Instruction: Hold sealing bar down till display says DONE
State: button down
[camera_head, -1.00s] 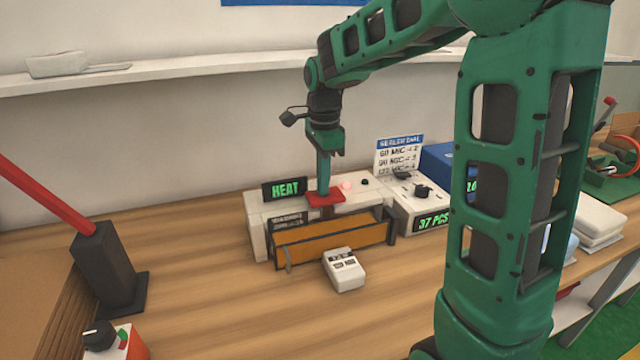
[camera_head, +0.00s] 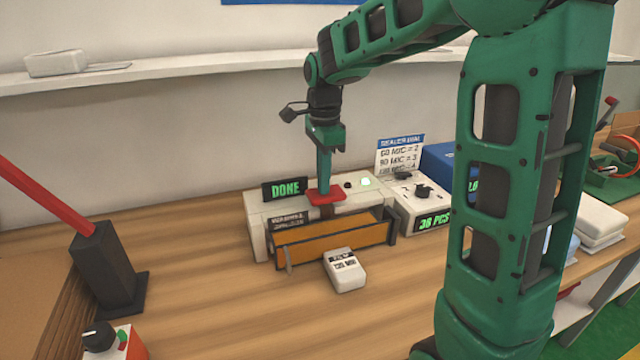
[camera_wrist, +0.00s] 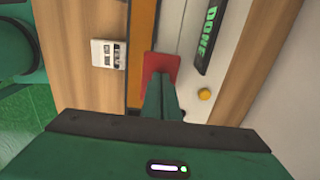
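The white sealer (camera_head: 258,232) stands on the wooden bench with an orange-brown front panel (camera_head: 330,241). Its display (camera_head: 285,190) reads DONE in green; the word also shows in the wrist view (camera_wrist: 208,30). A red pad (camera_head: 326,197) is at the sealer's top front, and it also shows in the wrist view (camera_wrist: 160,64). My gripper (camera_head: 325,189) points straight down with its fingertips on the red pad. In the wrist view the fingers (camera_wrist: 158,90) look closed together, with nothing seen between them. The sealing bar under the pad is mostly hidden.
A small white labelled block (camera_head: 345,270) lies in front. A dark post with a red lever (camera_head: 105,265) stands at left. The bench between is clear.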

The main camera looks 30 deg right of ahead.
notch_tip(320, 180, up, 13)
dwell(0.3)
jog(key=shift+w+r, duration=0.1)
dwell(0.4)
jog(key=s+d+f+n, duration=0.3)
jog(key=s+f+n, duration=0.1)
jog(key=s, duration=0.6)
jog(key=s+d+f+n, duration=0.3)
jog(key=s+f, duration=0.4)
jog(key=s, duration=0.3)
jog(key=s+d+f+n, duration=0.2)
jog(key=s+f+n, duration=0.4)
jog(key=s, duration=0.4)
jog(key=shift+s+d+f, duration=0.15)
jog(key=shift+d+f, duration=0.05)
jog(key=shift+d, duration=0.2)
jog(key=shift+w+f, duration=0.25)
jog(key=shift+w, duration=0.35)
